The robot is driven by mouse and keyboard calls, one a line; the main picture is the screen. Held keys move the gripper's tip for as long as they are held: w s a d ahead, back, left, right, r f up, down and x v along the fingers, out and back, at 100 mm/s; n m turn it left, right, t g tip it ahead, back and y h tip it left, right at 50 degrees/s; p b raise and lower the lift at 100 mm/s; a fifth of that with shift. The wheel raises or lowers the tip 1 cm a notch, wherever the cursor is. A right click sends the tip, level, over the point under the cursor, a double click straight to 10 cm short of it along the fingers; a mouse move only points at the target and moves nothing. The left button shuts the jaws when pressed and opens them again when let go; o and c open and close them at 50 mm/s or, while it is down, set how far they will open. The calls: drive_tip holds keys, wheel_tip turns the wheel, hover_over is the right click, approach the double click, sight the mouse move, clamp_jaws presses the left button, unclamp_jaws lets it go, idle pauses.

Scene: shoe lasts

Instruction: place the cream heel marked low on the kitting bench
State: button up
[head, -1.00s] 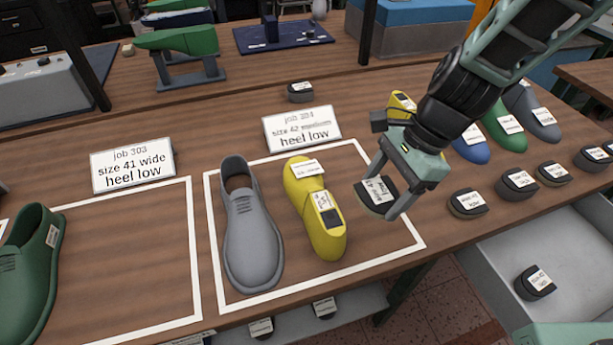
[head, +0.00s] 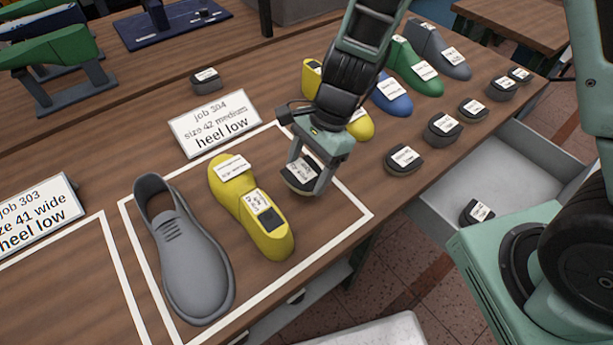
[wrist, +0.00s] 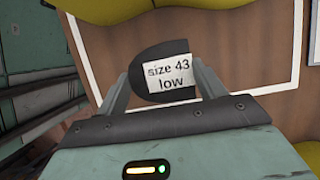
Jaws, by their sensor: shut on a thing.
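My gripper (head: 310,182) is shut on a heel (head: 298,172), one finger on each side. The heel has a dark top, a pale lower edge and a white label. In the wrist view the heel (wrist: 150,88) sits between the fingers (wrist: 163,88), and its label reads "size 43 low". The held heel is over the wooden bench (head: 90,290), inside the white outline by the card "job 304, size 42 medium, heel low" (head: 214,122). It is right of a yellow last (head: 230,182). I cannot tell whether it touches the bench.
A grey shoe (head: 185,255) stands left of the yellow last. Several dark labelled heels, one of them (head: 403,158), sit along the right side. Blue (head: 390,95), green and grey lasts stand behind. An open drawer (head: 520,170) holds another heel (head: 477,212). Another heel (head: 206,80) sits behind the card.

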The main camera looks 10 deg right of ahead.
sight(311, 171)
drive_tip(key=shift+f, duration=1.5)
drive_tip(key=shift+f+b, duration=0.15)
drive_tip(key=shift+b, duration=0.15)
drive_tip(key=o, duration=1)
